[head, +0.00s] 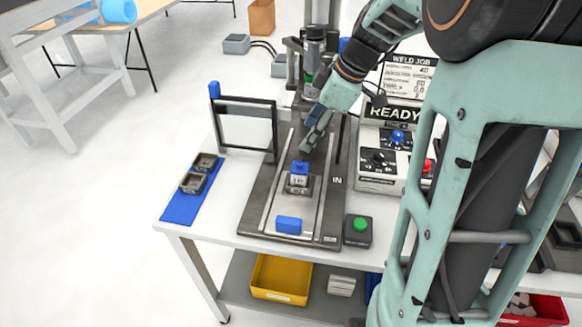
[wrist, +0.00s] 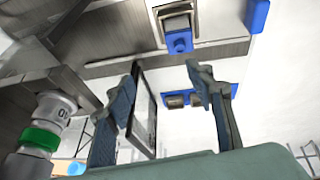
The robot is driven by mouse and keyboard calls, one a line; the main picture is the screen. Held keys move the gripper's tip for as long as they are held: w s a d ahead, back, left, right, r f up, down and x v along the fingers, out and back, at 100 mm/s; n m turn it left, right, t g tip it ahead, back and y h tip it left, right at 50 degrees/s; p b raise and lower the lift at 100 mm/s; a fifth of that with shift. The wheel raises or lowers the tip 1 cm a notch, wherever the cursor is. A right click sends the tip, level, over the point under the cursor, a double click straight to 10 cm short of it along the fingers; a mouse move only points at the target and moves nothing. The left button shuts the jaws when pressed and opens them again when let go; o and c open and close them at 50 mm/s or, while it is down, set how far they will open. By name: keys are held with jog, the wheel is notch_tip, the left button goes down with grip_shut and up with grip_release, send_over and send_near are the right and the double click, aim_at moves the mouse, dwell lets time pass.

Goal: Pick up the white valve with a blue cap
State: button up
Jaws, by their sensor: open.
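The white valve (head: 298,180) with a blue cap (head: 300,167) stands upright on the grey metal fixture, between two rails. It also shows at the top of the wrist view (wrist: 177,22), its blue cap (wrist: 179,42) toward me. My gripper (head: 313,140) is behind and above the valve in the head view, apart from it. In the wrist view my gripper (wrist: 164,80) has its two fingers spread with nothing between them. The valve is beyond the fingertips, near the right one in the picture.
A blue mat (head: 177,210) with two dark trays lies left of a dark upright frame (head: 247,108). A blue block (head: 289,225) is at the fixture's front, a green button box (head: 358,231) at right. The weld box (head: 385,160) and a green-ringed cylinder (wrist: 42,137) are close by.

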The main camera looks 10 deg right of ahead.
aim_at(303, 164)
jog(key=shift+m+g, duration=0.3)
jog(key=shift+g, duration=0.3)
jog(key=a+f, duration=0.1)
jog(key=f, duration=0.2)
jog(key=s+a+f, duration=0.1)
jog(key=f, duration=0.3)
jog(key=f+p, duration=0.1)
jog(key=f, duration=0.3)
jog(key=shift+s+a+f, duration=0.1)
jog(key=shift+s+a, duration=0.25)
jog(key=shift+a, duration=0.05)
jog(key=shift+y, duration=0.3)
jog(key=shift+c, duration=0.6)
jog(key=c, duration=1.2)
jog(key=shift+o, duration=0.2)
